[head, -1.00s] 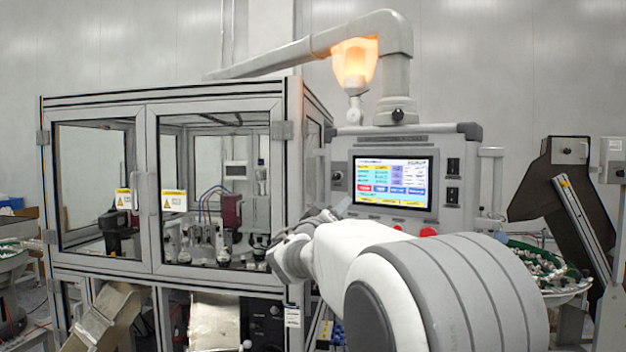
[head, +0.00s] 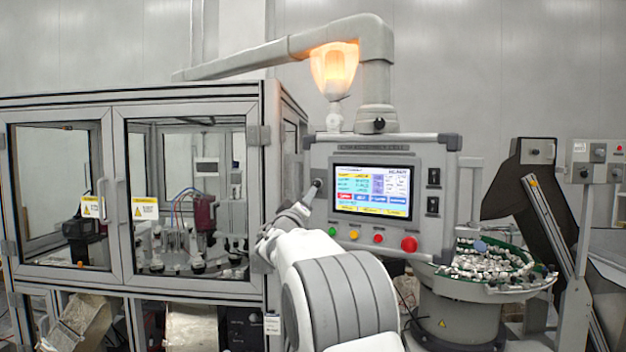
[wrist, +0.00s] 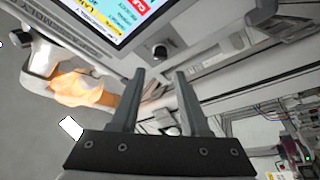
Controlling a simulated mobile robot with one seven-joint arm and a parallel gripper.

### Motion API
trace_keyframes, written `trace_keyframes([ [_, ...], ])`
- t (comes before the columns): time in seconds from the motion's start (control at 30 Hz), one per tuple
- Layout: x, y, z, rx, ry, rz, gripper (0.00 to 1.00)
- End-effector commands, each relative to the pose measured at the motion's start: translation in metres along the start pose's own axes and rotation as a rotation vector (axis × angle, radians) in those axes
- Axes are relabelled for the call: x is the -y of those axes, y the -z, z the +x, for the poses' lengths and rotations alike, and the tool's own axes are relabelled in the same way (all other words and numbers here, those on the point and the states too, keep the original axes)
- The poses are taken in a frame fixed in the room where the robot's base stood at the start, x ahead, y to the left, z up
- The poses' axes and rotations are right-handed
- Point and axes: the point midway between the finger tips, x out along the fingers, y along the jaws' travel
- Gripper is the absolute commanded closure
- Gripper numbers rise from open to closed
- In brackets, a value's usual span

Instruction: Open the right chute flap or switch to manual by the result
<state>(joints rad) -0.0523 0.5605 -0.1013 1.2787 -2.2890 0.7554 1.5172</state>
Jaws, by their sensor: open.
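The control panel (head: 432,222) hangs from an overhead arm, with a lit screen (head: 372,191). A dark knob (head: 317,183) sits on its left side; the wrist view shows a dark knob (wrist: 160,51) just beyond my fingertips. My gripper (head: 309,195) is beside the panel's left edge, close to this knob. In the wrist view my gripper (wrist: 158,76) is open, with nothing between the fingers. Contact with the knob cannot be told. Two chutes show low under the cabinet, the left one (head: 84,318) and the right one (head: 190,332); the right one's flap is not clear.
A glazed cabinet (head: 262,150) stands left of the panel. Green, yellow and red buttons line the panel's lower edge, with a large red button (head: 409,244) at the right. A glowing orange lamp (head: 335,68) is above. A bowl of parts (head: 490,290) stands at right.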

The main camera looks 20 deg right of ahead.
Motion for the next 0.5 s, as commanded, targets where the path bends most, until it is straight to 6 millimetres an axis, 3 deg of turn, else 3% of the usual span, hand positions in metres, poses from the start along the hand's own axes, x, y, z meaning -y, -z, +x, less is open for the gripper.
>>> trace_keyframes([
  [0.2, -0.003, 0.002, 0.039, 0.002, 0.0, -0.001, 0.55],
  [0.5, -0.001, 0.002, 0.072, 0.001, 0.001, -0.001, 0.55],
])
